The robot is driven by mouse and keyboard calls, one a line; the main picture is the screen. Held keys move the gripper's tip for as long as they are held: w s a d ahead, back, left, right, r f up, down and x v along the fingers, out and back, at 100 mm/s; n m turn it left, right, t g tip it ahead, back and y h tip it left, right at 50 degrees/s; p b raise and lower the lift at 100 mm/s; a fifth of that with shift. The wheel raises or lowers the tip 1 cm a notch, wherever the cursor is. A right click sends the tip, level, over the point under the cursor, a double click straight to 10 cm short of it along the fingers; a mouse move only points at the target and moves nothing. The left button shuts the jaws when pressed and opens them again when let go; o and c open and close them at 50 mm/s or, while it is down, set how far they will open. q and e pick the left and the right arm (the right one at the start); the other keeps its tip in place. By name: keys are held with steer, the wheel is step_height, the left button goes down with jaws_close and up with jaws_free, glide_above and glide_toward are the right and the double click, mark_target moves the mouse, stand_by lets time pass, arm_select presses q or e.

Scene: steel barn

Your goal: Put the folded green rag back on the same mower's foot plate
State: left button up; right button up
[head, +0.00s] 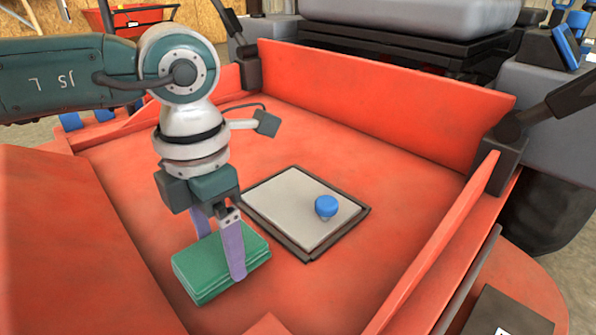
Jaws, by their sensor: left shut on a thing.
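The folded green rag (195,275) is a thick, flat block in the head view, left of centre and low. My left gripper (220,256) points down and is shut on the rag, with one lavender finger on its near side and the other at its far side. The rag is over the red foot plate (330,150) of the mower, close to its surface; I cannot tell whether it touches. My right gripper is not in view.
A grey pad (290,205) in a dark frame lies right of the rag, with a blue knob (326,206) on it. Raised red walls (380,100) edge the plate. A grey seat (410,15) is behind. The red surface right of the pad is clear.

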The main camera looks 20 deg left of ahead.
arm_select(q)
steer(key=o, duration=1.1)
steer(key=shift+f, duration=0.15)
